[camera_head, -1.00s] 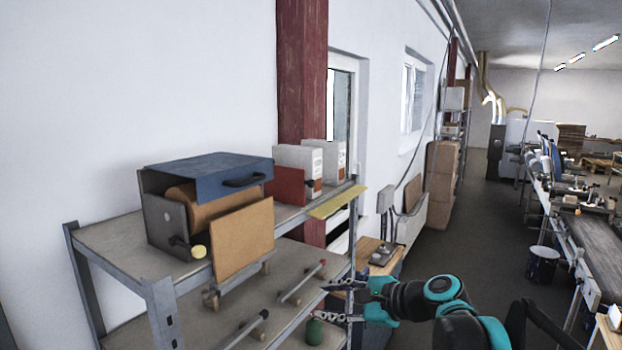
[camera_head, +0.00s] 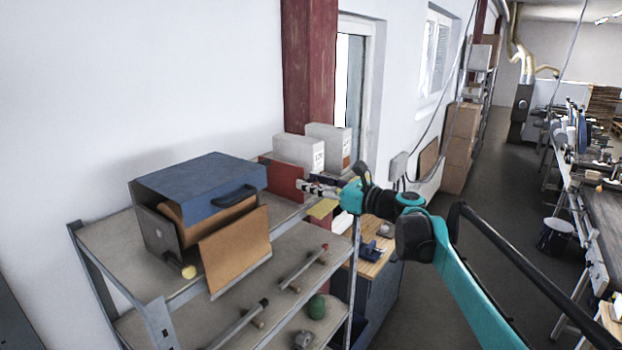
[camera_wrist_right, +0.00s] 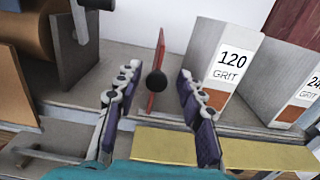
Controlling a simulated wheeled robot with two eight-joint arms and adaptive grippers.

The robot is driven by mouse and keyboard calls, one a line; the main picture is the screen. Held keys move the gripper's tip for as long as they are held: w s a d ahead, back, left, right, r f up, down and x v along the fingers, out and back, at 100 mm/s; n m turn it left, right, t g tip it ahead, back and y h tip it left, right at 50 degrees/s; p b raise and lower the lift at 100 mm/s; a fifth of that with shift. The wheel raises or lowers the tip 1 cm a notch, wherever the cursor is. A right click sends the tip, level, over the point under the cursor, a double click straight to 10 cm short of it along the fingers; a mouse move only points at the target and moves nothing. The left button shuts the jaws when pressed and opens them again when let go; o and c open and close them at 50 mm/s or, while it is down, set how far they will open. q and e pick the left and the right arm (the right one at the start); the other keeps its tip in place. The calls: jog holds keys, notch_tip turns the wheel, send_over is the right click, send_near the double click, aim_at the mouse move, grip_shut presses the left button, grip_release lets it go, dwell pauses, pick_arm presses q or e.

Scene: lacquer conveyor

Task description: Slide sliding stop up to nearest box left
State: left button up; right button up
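The sliding stop, a red upright plate (camera_head: 282,180), stands on the top shelf left of the grit boxes. In the right wrist view the plate (camera_wrist_right: 161,52) shows edge-on with a black ball knob (camera_wrist_right: 156,81). The nearest box, a white carton marked 120 GRIT (camera_wrist_right: 218,62), stands to its right with a gap between; it also shows in the head view (camera_head: 296,152). My right gripper (camera_head: 306,188) is at the shelf's front edge. In the wrist view its fingers (camera_wrist_right: 152,100) are open, one either side of the knob, apart from it. My left gripper is not in view.
A second grit carton (camera_head: 330,143) stands right of the first. A blue-lidded cabinet (camera_head: 200,185) with a brown roll and hanging flap (camera_head: 235,250) sits to the left. A yellow strip (camera_wrist_right: 230,152) runs along the shelf's front edge. Rods with knobs lie on the lower shelf.

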jog(key=shift+w+a, duration=0.15)
jog(key=shift+a, duration=0.25)
jog(key=shift+r, duration=0.1)
grip_shut()
jog(key=w+d, duration=0.4)
jog(key=w, duration=0.1)
jog(key=shift+p, duration=0.4)
jog(key=shift+a, duration=0.1)
grip_release()
jog(key=shift+s, duration=0.1)
